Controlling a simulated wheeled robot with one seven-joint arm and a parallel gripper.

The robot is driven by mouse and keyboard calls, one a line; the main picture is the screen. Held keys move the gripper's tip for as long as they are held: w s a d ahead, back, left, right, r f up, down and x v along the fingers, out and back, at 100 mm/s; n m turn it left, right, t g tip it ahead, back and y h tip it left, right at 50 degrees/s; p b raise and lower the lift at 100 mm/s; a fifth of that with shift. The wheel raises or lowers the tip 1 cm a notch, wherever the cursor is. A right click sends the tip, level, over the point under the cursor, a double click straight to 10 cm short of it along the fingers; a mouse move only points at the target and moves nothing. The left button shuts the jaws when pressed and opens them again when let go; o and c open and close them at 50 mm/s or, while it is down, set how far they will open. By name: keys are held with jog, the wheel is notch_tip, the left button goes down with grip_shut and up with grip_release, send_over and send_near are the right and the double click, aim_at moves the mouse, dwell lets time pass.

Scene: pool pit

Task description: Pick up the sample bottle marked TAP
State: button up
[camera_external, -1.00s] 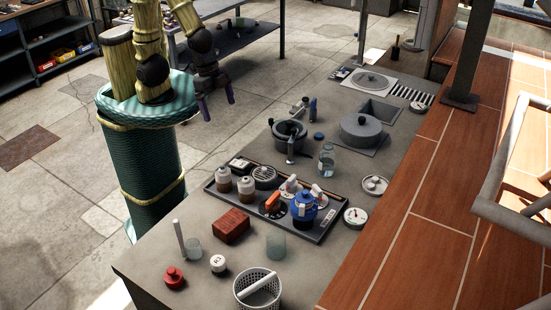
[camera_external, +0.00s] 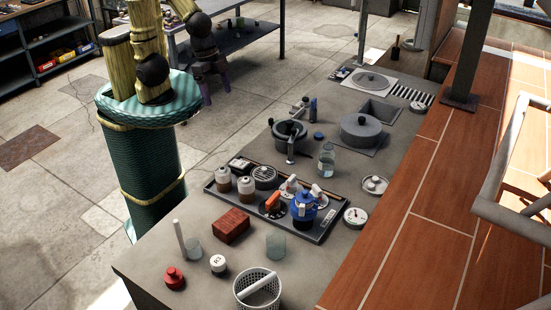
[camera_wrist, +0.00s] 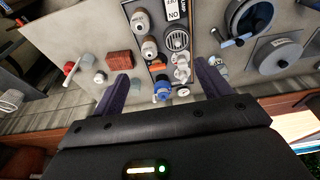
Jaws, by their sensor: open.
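Two small bottles with pale caps and brownish bodies stand at the left end of a dark tray (camera_external: 330,232): the left one (camera_external: 223,180) and the right one (camera_external: 246,187). The wrist view shows them as an upper bottle (camera_wrist: 140,22) and a lower bottle (camera_wrist: 149,48). I cannot read TAP on either. My gripper (camera_external: 218,90) is open and empty, in the air left of the counter's back part, well away from the bottles. Its dark purple fingers frame the wrist view's lower middle.
On the tray are a blue-topped pot (camera_external: 303,208), orange and white valves and a round grille (camera_external: 264,176). A brick (camera_external: 231,225), a red bottle (camera_external: 174,278), a white-capped container (camera_external: 218,264) and a basket (camera_external: 257,288) stand nearer. Pots stand behind; tiled ledge (camera_external: 420,200) at right.

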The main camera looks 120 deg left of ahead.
jog(key=w+a+f+n+h+b, duration=0.3)
jog(key=w+a+n+h+b, duration=0.25)
jog(key=w+a+n, duration=0.75)
jog(key=w+a+r+n+t+h+b, duration=0.1)
jog(key=w+a+n+t+h+b, duration=0.15)
jog(key=a+n, duration=0.55)
jog(key=w+a+r+n+t+h+b, duration=0.2)
jog(key=w+a+n+t, duration=0.15)
jog(key=a+n, duration=0.45)
notch_tip(320, 180, down, 22)
jog(key=a+m, duration=0.1)
jog(key=m, duration=0.1)
jog(key=shift+s+a+t+y, duration=0.25)
jog(key=shift+a+t+y, duration=0.05)
jog(key=shift+a+t, duration=0.1)
